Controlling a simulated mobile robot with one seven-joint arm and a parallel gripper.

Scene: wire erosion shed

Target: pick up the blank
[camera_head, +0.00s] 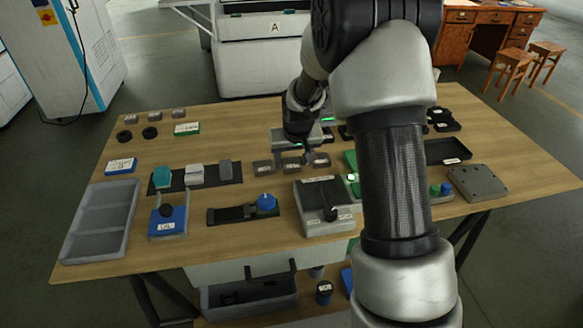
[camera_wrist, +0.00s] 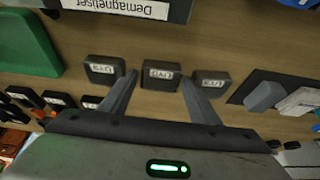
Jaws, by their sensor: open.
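Three small dark grey blocks with white labels stand in a row on the wooden table; these look like blanks. In the head view they are the left block (camera_head: 263,167), the middle block (camera_head: 291,164) and the right block (camera_head: 319,160). My gripper (camera_wrist: 159,78) is open, with its fingers pointing at the row. In the wrist view the middle block (camera_wrist: 161,74) lies between the fingertips, with one outer block (camera_wrist: 103,70) and the other (camera_wrist: 211,82) just outside them. I cannot tell whether the fingers touch any block. The labels are too small to read surely.
A demagnetiser (camera_head: 328,205) stands in front of the row. A dark mat with several blocks (camera_head: 195,175) lies to the left, and a grey divided tray (camera_head: 101,222) at the left edge. More small grey blocks (camera_head: 155,115) stand at the back left.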

